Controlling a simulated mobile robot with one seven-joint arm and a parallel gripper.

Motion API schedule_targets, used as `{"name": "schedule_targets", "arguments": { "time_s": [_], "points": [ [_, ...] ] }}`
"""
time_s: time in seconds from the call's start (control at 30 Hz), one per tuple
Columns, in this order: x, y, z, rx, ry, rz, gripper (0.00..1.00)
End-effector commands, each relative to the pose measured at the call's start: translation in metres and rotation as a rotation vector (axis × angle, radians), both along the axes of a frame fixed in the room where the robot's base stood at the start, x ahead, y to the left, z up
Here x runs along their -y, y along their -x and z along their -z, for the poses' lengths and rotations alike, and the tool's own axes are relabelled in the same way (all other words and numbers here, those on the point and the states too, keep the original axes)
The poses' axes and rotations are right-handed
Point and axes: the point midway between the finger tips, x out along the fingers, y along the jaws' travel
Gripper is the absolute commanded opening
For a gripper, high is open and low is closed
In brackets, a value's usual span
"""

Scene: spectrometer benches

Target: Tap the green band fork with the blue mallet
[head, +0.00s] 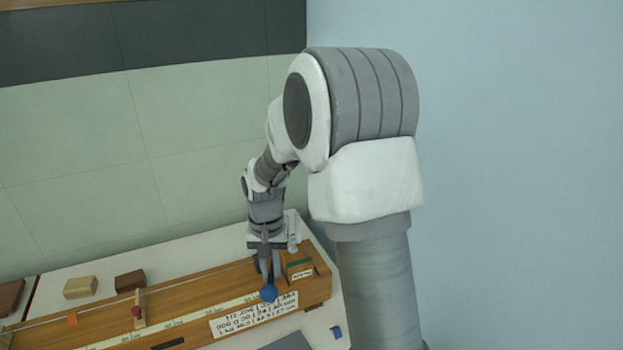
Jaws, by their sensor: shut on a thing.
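My gripper (266,268) points down over the right end of a long wooden board. It is shut on the blue mallet (268,293), whose round blue head shows just below the fingers. The mallet's handle is mostly hidden by the fingers. The head appears in front of the white written card; I cannot tell whether it touches anything. A dark green patch (298,265) shows on a wooden block just right of the gripper. I cannot make out the prongs of the green band fork, or whether this patch belongs to it.
The long wooden board (190,295) carries a pale scale, a small red piece (136,311), an orange piece (72,318) and a written card (250,315). Two wooden blocks (80,287) (130,281) stand behind it. A small blue object (336,331) lies front right. A wall stands behind.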

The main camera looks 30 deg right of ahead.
Motion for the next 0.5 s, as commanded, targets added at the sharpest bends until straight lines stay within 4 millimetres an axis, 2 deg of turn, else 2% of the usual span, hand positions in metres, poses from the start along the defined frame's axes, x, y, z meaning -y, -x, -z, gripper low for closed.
{"name": "schedule_targets", "arguments": {
  "time_s": [0.03, 0.5],
  "points": [
    [0.007, -0.007, -0.013, 0.0, -0.001, 0.111, 0.0],
    [0.067, -0.058, -0.078, -0.009, 0.001, 1.195, 0.0]
  ]
}}
